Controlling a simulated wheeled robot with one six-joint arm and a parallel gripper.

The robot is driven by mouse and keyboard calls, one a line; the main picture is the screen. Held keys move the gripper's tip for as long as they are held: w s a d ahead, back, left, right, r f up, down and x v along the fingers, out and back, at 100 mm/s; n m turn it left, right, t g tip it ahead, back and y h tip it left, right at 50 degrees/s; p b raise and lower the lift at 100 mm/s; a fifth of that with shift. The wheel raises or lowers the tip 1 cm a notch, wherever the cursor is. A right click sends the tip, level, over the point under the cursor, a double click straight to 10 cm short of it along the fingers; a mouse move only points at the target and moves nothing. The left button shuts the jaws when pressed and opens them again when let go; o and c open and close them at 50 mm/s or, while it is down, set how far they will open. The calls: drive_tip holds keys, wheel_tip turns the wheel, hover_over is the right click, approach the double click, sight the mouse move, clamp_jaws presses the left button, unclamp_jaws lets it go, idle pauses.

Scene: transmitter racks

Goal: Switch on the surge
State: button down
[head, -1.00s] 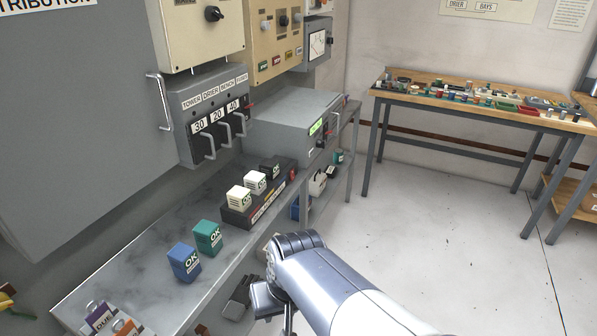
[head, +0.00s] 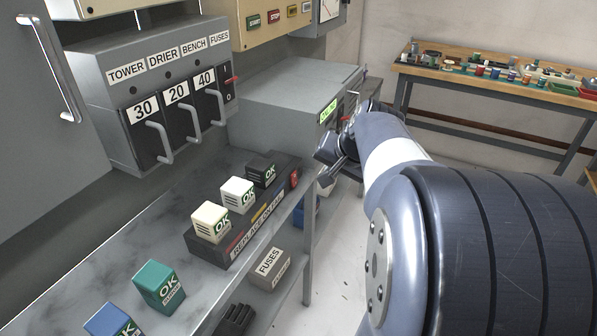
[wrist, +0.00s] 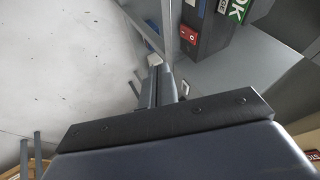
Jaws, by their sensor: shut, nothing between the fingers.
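A dark strip (head: 236,243) lies along the grey bench edge, labelled "REPLACE ON FAIL". It carries three OK cubes: cream (head: 211,222), white (head: 238,194) and black (head: 262,171). A red switch (head: 294,178) is on its right end; it also shows in the wrist view (wrist: 188,35). Whether it is on or off is too small to tell. No label reading "surge" is legible. My gripper (head: 328,158) is shut and empty, to the right of the strip's end and apart from it. In the wrist view its closed fingers (wrist: 162,75) point toward the bench, just below the switch.
The fuse panel (head: 140,70) with handles and a red lever (head: 231,80) stands behind the bench. A grey box (head: 285,95) with a green display is close behind my gripper. Green (head: 160,286) and blue (head: 110,322) cubes stand at the front.

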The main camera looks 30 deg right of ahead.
sight(294, 179)
idle(0.3)
drive_tip(key=x, duration=0.3)
drive_tip(key=a+b+x, duration=0.1)
drive_tip(key=x, duration=0.3)
drive_tip(key=w+x, duration=0.1)
drive_tip(key=x, duration=0.3)
drive_tip(key=shift+w+a+r+b, duration=0.1)
drive_tip(key=shift+a+r+b, duration=0.2)
drive_tip(key=shift+b, duration=0.1)
drive_tip(key=shift+w+a+f, duration=0.1)
drive_tip(key=shift+w+a, duration=0.35)
drive_tip(key=shift+w, duration=0.25)
drive_tip(key=shift+w+a+f, duration=0.1)
drive_tip(key=shift+w+a, duration=0.1)
